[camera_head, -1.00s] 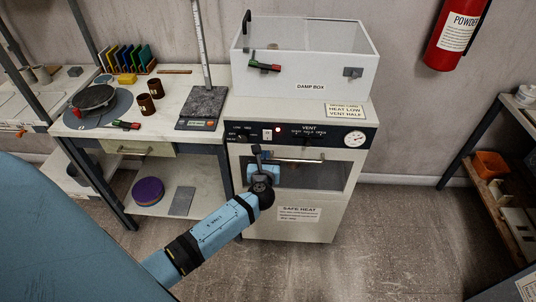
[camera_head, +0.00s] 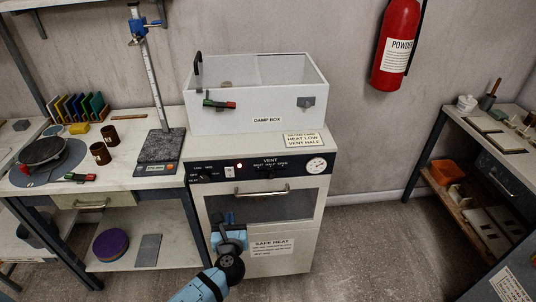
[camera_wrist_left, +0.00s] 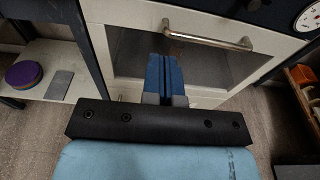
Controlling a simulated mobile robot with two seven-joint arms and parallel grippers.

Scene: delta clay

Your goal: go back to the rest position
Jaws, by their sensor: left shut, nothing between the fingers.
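My left gripper (camera_head: 230,222) is in front of the lower part of the cream cabinet oven (camera_head: 292,215), below its door handle (camera_head: 262,193). In the left wrist view its blue fingers (camera_wrist_left: 165,78) are together with nothing between them. They are apart from the oven's handle (camera_wrist_left: 208,34), which shows beyond and above them. The oven door looks closed, with a dark window. My right gripper is in neither view.
A white damp box (camera_head: 255,95) stands on the oven. To the left, a workbench (camera_head: 130,175) holds cups, a turntable and a height gauge. A shelf unit (camera_head: 470,150) stands at the right, and a red extinguisher (camera_head: 396,45) hangs on the wall. Floor between is clear.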

